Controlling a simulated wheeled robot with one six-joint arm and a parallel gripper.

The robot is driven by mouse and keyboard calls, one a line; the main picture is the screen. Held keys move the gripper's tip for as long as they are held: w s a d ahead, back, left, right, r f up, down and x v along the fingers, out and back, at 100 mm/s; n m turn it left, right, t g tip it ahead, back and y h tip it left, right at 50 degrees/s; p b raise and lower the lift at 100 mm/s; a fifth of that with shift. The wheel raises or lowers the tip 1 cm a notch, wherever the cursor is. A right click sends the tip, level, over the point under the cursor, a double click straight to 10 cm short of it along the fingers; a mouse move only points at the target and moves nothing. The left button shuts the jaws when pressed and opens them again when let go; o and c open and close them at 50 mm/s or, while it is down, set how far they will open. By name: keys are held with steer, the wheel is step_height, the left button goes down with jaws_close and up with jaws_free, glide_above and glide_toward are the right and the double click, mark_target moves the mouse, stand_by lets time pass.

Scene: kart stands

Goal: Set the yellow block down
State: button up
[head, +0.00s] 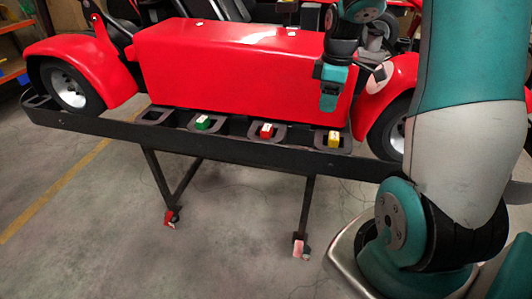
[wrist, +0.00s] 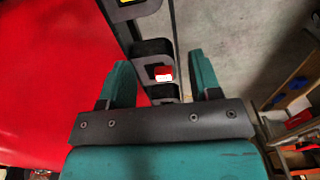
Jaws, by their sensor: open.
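The yellow block (head: 333,139) sits on the rightmost dark pad of the black rail in the head view. A sliver of the yellow block (wrist: 126,2) shows at the top edge of the wrist view. My gripper (head: 328,106) hangs above the yellow block in the head view, apart from it. In the wrist view my gripper (wrist: 162,68) has its two teal fingers spread wide with nothing held between them. The red block (wrist: 163,73) shows well below, in the gap between the fingers.
The red block (head: 266,131) and green block (head: 203,122) sit on pads left of the yellow one. The black rail (head: 100,126) runs along the stand beside the red kart body (head: 230,65), which rises close behind the blocks. Grey floor (head: 110,200) in front is open.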

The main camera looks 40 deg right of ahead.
steer(key=s+a+r+y, duration=0.1)
steer(key=a+r, duration=0.3)
steer(key=a, duration=1.2)
steer(key=s+a+r+m+y, duration=0.1)
steer(key=s+a+r+y, duration=0.1)
steer(key=s+a, duration=1.3)
steer(key=a+r, duration=0.1)
steer(key=a, duration=0.1)
steer(key=shift+s+a+r+y, duration=0.2)
steer(key=shift+a+y, duration=0.2)
